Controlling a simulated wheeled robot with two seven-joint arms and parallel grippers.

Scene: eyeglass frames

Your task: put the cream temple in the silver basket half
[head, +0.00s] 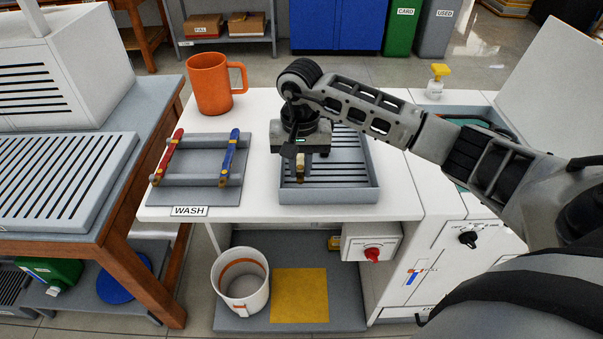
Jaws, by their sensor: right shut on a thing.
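My right gripper (300,161) points down over the grey tray (330,195) with a slotted floor. It is shut on a small cream-tan piece, the cream temple (300,171), which hangs upright with a dark lower end. The gripper hides most of the temple. The temple shows against the tray's left part; I cannot tell whether it touches the floor. I cannot pick out the silver basket half for sure. An open-lidded unit (455,112) at the right is partly hidden by my right arm. My left gripper is not in view.
A grey rack (200,196) left of the tray holds a red temple (168,155) and a blue temple (229,155). An orange mug (209,84) stands behind it. A yellow-topped bottle (437,80) stands at the back right. White bench top is free between rack and tray.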

